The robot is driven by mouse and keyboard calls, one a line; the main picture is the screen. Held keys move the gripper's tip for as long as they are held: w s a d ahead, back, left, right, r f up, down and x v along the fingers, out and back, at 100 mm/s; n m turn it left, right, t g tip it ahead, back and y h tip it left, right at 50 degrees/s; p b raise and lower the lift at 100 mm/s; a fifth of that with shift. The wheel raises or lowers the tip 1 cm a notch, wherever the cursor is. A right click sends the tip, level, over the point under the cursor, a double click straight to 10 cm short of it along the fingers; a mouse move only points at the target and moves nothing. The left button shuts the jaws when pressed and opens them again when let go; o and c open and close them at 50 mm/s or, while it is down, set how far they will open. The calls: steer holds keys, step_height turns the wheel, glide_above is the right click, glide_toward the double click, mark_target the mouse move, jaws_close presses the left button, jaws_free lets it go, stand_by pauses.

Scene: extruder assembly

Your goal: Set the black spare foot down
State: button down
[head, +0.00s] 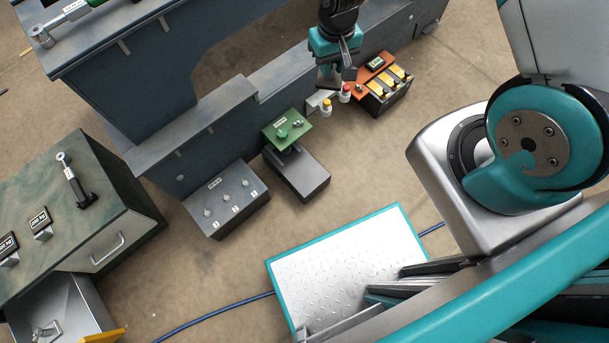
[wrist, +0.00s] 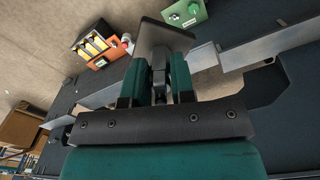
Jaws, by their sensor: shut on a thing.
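My gripper (head: 338,72) is at the top of the head view, pointing down beside the long dark machine frame. In the wrist view its two teal fingers (wrist: 157,85) are shut on a dark piece, which I take to be the black spare foot (wrist: 162,38). It sticks out past the fingertips as a flat, flared dark plate. The gripper is just left of the orange-topped box and above the machine's lower ledge; I cannot tell whether the piece touches anything.
The orange-and-black box (head: 383,92) with yellow parts is close to my gripper. Small red and yellow-capped pieces (head: 327,107) stand beside it. A green-topped unit (head: 287,130) and a grey numbered box (head: 227,200) line the frame. A cabinet (head: 110,235) with an open drawer stands left.

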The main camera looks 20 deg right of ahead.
steer(key=a+f+b, duration=0.3)
steer(key=f+b, duration=1.3)
steer(key=f, duration=0.1)
steer(key=a+f+b, duration=0.2)
steer(key=f+b, duration=1.4)
steer(key=f, duration=0.1)
steer(key=m+b, duration=0.8)
steer(key=b, duration=0.2)
glide_above(307, 176)
step_height(307, 176, down, 20)
steer(key=shift+s, duration=0.1)
steer(key=shift+r+p, duration=0.15)
steer(key=shift+p, duration=0.15)
steer(key=c, duration=1.4)
jaws_free()
steer(key=shift+f, duration=0.2)
steer(key=o, duration=0.4)
steer(key=shift+o, duration=0.2)
